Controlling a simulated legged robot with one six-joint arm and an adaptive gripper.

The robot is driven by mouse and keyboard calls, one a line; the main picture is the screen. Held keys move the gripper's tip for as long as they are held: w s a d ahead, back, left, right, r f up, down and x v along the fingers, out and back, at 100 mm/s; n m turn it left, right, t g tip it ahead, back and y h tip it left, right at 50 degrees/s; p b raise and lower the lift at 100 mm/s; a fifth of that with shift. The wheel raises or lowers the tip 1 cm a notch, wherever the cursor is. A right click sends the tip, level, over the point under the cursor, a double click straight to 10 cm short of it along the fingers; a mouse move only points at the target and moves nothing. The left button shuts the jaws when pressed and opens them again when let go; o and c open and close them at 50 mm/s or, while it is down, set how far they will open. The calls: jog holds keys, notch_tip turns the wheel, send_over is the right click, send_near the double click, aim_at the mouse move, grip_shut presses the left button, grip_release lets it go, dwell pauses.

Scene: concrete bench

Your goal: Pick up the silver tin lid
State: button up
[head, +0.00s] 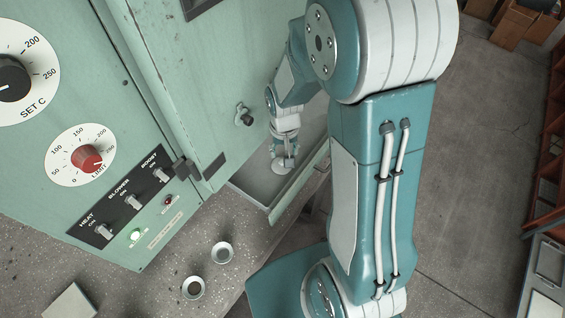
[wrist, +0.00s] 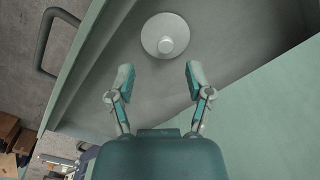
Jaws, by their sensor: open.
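The silver tin lid (wrist: 165,27) is a round pale grey disc with a small central knob. It lies on the floor of an open green drawer (wrist: 84,70), at the top middle of the wrist view. In the head view the lid (head: 281,168) shows partly, low in the drawer. My gripper (wrist: 159,75) is open and empty. Its two fingers point towards the lid, with the lid just beyond the tips and roughly centred between them. In the head view my gripper (head: 286,147) reaches down to the drawer, and its fingers are too small to make out clearly.
A green oven panel with dials and switches (head: 90,160) stands at the left. Its door (head: 200,90) rises beside my arm. Two small metal rings or cups (head: 222,252) (head: 193,288) sit on the speckled bench (head: 150,285). The drawer has a grey handle (wrist: 47,40).

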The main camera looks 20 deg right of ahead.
aim_at(281, 161)
jog(key=f, duration=0.2)
jog(key=a+f, duration=0.1)
jog(key=f, duration=0.1)
jog(key=shift+w+f, duration=0.15)
jog(key=shift+f, duration=0.1)
jog(key=shift+d+f, duration=0.15)
jog(key=shift+f, duration=0.1)
jog(key=shift+d, duration=0.1)
jog(key=c, duration=0.8)
